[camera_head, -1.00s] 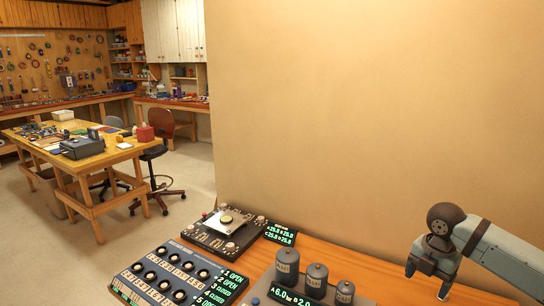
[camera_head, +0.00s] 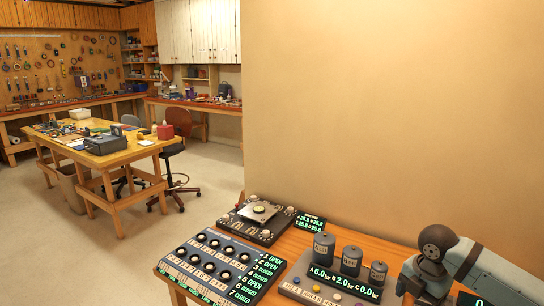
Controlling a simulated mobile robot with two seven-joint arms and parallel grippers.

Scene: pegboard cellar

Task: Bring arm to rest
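My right arm comes in from the right edge, and its gripper (camera_head: 414,297) hangs low at the bottom right, over the wooden bench (camera_head: 384,258). Its fingers point down and stand apart, with nothing seen between them; the lowest part is close to the bottom edge of the picture. The gripper is just right of a panel with three grey cylinders (camera_head: 351,260) and green readouts. My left arm and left gripper are not in view.
A plain wall (camera_head: 390,120) rises behind. A worktable (camera_head: 120,155) and open floor (camera_head: 60,240) lie left.

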